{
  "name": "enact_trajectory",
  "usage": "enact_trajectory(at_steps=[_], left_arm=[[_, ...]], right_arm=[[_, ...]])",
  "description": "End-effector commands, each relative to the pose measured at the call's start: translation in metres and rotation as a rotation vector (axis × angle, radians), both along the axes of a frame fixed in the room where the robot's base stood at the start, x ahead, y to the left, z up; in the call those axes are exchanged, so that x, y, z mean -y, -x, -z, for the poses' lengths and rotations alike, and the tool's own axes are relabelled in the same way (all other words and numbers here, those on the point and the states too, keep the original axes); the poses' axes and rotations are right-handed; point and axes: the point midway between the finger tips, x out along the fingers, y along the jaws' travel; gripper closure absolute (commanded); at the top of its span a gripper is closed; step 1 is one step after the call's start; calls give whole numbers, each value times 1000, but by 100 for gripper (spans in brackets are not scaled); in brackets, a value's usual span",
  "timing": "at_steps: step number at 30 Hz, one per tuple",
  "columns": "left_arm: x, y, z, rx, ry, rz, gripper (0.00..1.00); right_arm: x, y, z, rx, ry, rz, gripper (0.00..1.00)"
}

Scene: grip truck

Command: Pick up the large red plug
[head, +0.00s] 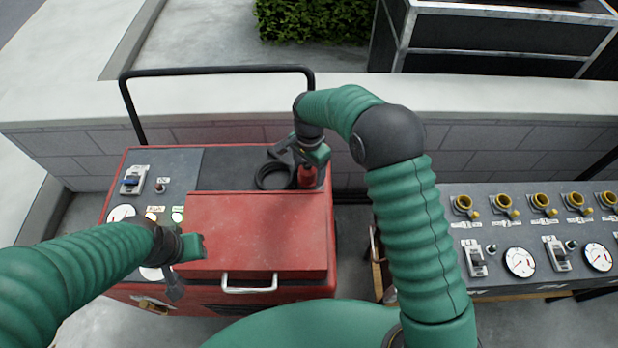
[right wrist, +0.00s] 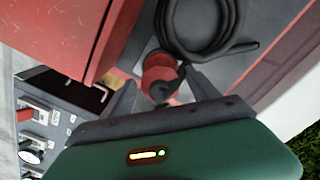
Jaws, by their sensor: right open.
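The large red plug (head: 307,176) stands at the back right of the red machine, beside a coiled black cable (head: 272,176). My right gripper (head: 303,160) is over it. In the right wrist view, the plug (right wrist: 158,70) lies between the two dark fingers of my right gripper (right wrist: 162,88), which are open with gaps visible beside it. The plug's lower part is partly hidden there by the gripper body. My left gripper (head: 175,287) hangs over the front left of the red machine, its finger opening not clear.
A black rail (head: 215,70) rises behind. A panel (head: 535,235) with several yellow-rimmed sockets and gauges is at right. A low wall (head: 480,110) runs behind.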

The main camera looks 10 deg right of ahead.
Motion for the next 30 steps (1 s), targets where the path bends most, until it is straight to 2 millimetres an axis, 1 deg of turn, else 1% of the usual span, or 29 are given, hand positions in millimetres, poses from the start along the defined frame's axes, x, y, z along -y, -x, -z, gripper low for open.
enact_trajectory(at_steps=[1,2,16,24,26,28,30], left_arm=[[0,0,0,0,0,0,64],[0,0,0,0,0,0,64],[0,0,0,0,0,0,64],[0,0,0,0,0,0,64],[0,0,-1,0,0,0,64],[0,0,-2,0,0,0,64],[0,0,-4,0,0,0,64]], right_arm=[[0,0,0,0,0,-1,35],[-1,0,0,0,0,-1,39],[-1,0,0,-1,-1,-1,100],[0,0,0,-1,1,-1,100],[0,0,-3,0,0,-1,100],[0,-1,-12,1,0,0,100],[0,-1,-27,4,0,-1,100]])
